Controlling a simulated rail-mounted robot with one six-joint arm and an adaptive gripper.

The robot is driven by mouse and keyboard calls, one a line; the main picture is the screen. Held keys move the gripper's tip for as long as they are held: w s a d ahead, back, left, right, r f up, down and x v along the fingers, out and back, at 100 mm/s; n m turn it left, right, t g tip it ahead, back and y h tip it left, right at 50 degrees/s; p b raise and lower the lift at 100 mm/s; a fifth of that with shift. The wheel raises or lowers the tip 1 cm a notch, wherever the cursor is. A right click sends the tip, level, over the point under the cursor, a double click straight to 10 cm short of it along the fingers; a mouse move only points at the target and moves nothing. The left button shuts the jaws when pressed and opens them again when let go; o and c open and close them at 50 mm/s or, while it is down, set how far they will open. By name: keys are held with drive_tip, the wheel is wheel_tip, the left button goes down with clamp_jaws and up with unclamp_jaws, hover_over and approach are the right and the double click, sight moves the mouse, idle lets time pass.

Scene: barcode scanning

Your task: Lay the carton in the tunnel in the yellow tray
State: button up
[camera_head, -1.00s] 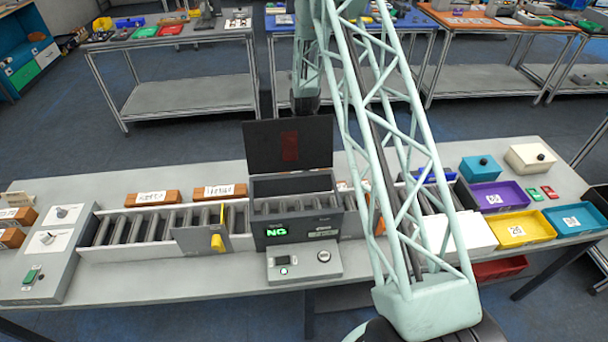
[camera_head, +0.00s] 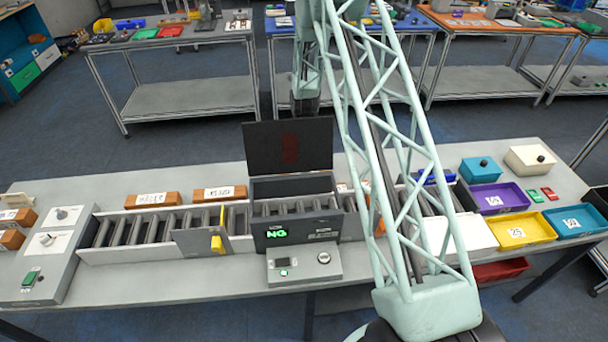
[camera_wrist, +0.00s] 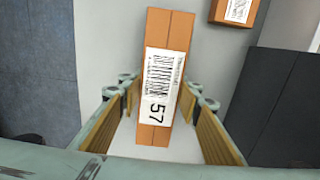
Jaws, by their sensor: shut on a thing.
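An orange-brown carton (camera_wrist: 158,135) with a white barcode label reading 57 stands between the fingers of my gripper (camera_wrist: 160,88) in the wrist view. My gripper is shut on it. In the head view my gripper and this carton are hidden, with my forearm coming down behind the raised black lid. The scanning tunnel (camera_head: 292,225) sits mid-table with its lid (camera_head: 270,147) up and a green NG on its front. The yellow tray (camera_head: 510,244) is at the right end of the table, with a white label card inside.
Other cartons (camera_head: 219,193) lie behind the roller conveyor, left of the tunnel. A purple tray (camera_head: 490,208), a blue tray (camera_head: 590,237) and a white box (camera_head: 470,234) surround the yellow tray. A grey gate with a yellow handle (camera_head: 217,243) stands left of the tunnel.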

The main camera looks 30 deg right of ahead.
drive_tip(key=shift+r, duration=0.15)
drive_tip(key=shift+w+r, duration=0.2)
drive_tip(key=shift+r, duration=0.2)
drive_tip(key=shift+r+b, duration=0.35)
drive_tip(key=shift+r, duration=2.7)
drive_tip(key=w+d, duration=0.3)
drive_tip(key=w, duration=0.6)
drive_tip(key=w+d+b, duration=0.1)
drive_tip(key=w+d, duration=0.3)
drive_tip(key=w, duration=0.5)
drive_tip(key=shift+w+d+f, duration=0.1)
drive_tip(key=s+a+r+m+b, duration=0.1)
drive_tip(key=a+r+m+b, duration=0.3)
drive_tip(key=a+r+m, duration=0.3)
drive_tip(key=s+a+r+m+b, duration=0.1)
drive_tip(key=a+r+m+b, duration=0.4)
drive_tip(key=a+r, duration=0.9)
drive_tip(key=shift+a+r+m, duration=0.2)
drive_tip(key=shift+a+m, duration=0.7)
drive_tip(key=shift+a, duration=3.3)
